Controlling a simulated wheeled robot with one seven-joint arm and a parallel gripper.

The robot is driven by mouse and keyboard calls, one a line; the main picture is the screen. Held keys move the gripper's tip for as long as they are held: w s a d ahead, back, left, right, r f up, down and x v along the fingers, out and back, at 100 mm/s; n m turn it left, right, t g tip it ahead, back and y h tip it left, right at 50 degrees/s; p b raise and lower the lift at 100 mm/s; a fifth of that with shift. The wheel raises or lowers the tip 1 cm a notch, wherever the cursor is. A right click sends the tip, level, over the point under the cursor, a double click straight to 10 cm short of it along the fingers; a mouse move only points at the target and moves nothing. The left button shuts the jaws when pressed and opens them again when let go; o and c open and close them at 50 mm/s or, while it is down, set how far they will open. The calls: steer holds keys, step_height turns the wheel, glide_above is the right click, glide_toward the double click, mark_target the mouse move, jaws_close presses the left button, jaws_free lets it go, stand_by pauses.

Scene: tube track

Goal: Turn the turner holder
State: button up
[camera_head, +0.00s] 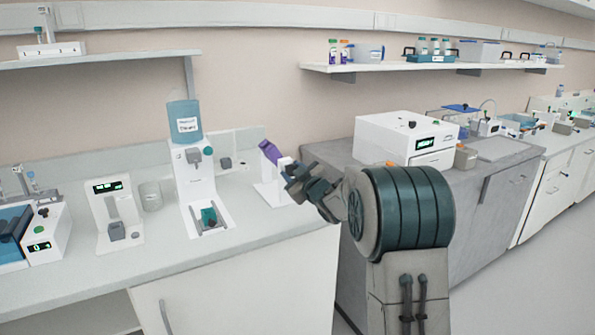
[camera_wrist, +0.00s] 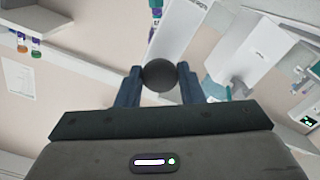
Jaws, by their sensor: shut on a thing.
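The turner holder is a white stand (camera_head: 269,192) on the left counter with a purple piece (camera_head: 269,152) tilted at its top. My gripper (camera_head: 293,178) reaches it from the right, at the stand's upper part. In the wrist view, a dark round knob (camera_wrist: 160,76) sits between the two fingertips of my gripper (camera_wrist: 160,84). The fingers are shut on this knob. In the head view my gripper and wrist hide the knob and the stand's right side.
A white dispenser (camera_head: 197,180) with a blue bottle (camera_head: 184,121) stands left of the holder. Further left are a white device (camera_head: 116,215) and a clear beaker (camera_head: 151,196). A white box machine (camera_head: 384,140) stands on the grey bench behind my arm. The counter front is clear.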

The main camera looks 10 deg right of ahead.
steer(key=shift+d+r, duration=0.15)
steer(key=shift+d, duration=0.05)
stand_by(0.4)
steer(key=o, duration=1)
steer(key=shift+d, duration=0.1)
steer(key=b+v, duration=0.1)
steer(key=v, duration=1.2)
steer(key=shift+s, duration=0.35)
steer(key=shift+c, duration=0.2)
